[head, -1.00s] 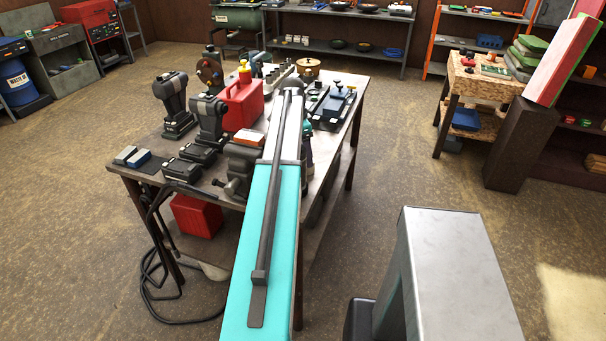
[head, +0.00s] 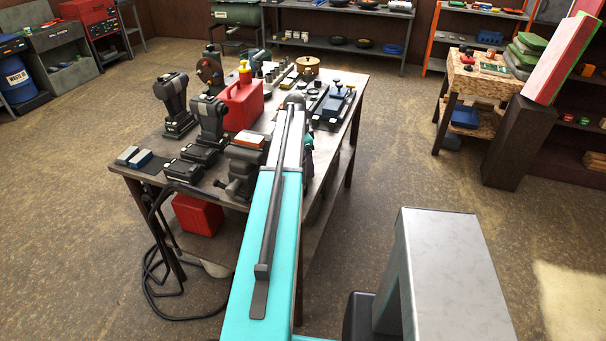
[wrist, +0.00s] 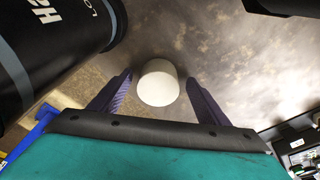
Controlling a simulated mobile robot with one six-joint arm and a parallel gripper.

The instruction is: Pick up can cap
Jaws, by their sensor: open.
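A white round cap-like piece (wrist: 158,84) is at the middle of the wrist view, over a grey-brown worn surface. I take it for the can cap. My gripper (wrist: 159,77) is open, with one dark purple finger on each side of the white piece. A gap shows between the piece and each finger, so neither seems to touch it. In the head view my arm reaches over the workbench (head: 143,187) and hides the fingers and the white piece. A red can (head: 243,103) with a yellow top stands on the bench, left of my arm.
A large black cylinder (wrist: 50,45) with pale lettering is close at the wrist view's left. A blue object (wrist: 35,133) lies below it. Dark items (wrist: 292,143) show at lower right. In the head view, black tools (head: 178,105) and a vise (head: 240,168) crowd the bench's left.

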